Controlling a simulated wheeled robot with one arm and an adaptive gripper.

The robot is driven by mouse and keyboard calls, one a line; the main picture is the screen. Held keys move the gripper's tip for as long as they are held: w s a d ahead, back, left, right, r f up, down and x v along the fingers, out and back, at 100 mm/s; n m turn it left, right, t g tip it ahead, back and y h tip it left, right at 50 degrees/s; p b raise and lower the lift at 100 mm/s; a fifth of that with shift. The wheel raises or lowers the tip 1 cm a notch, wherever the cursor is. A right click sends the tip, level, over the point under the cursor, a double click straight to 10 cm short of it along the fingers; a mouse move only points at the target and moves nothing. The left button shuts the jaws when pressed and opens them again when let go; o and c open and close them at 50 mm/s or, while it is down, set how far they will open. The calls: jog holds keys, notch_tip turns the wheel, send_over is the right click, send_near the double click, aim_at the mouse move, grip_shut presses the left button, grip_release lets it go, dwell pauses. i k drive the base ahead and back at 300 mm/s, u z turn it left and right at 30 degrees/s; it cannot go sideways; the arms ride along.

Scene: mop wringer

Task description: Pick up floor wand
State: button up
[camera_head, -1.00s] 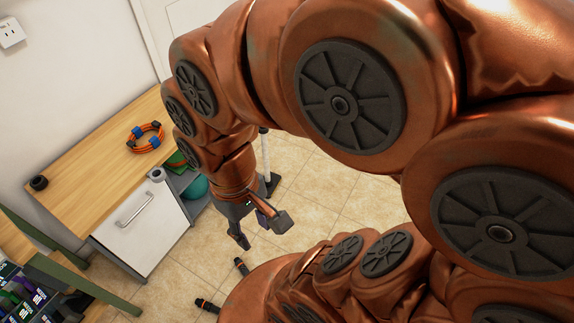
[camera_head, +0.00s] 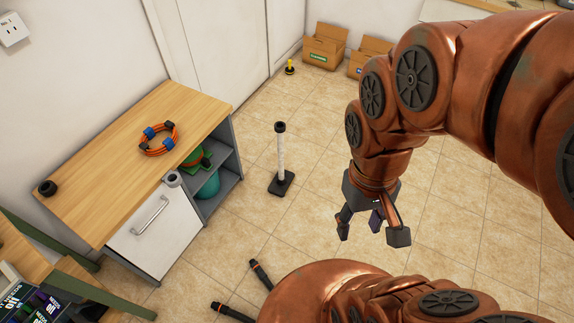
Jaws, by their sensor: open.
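Two dark sticks with orange bands lie on the tiled floor at the lower middle of the head view: one stick (camera_head: 261,274) and another stick (camera_head: 231,313) lower left. Both are partly hidden behind my arm. A white upright pole (camera_head: 281,155) with a black cap and black square base stands on the floor beside the cabinet. I cannot tell which of these is the floor wand. My gripper (camera_head: 371,230) is open and empty, pointing down above the floor, to the right of the pole and the sticks and apart from them.
A wood-topped cabinet (camera_head: 107,171) stands at left, with an orange cable coil (camera_head: 158,151) on top and a teal bucket (camera_head: 208,186) on its shelf. Cardboard boxes (camera_head: 325,45) and a small yellow-black object (camera_head: 290,68) are at the back. Floor around the pole is clear.

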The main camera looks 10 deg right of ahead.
aim_at(279, 185)
jog(key=z, duration=0.05)
jog(key=k, duration=0.5)
jog(key=z, duration=0.95)
jog(key=i, duration=0.9)
jog(key=u, duration=2.4)
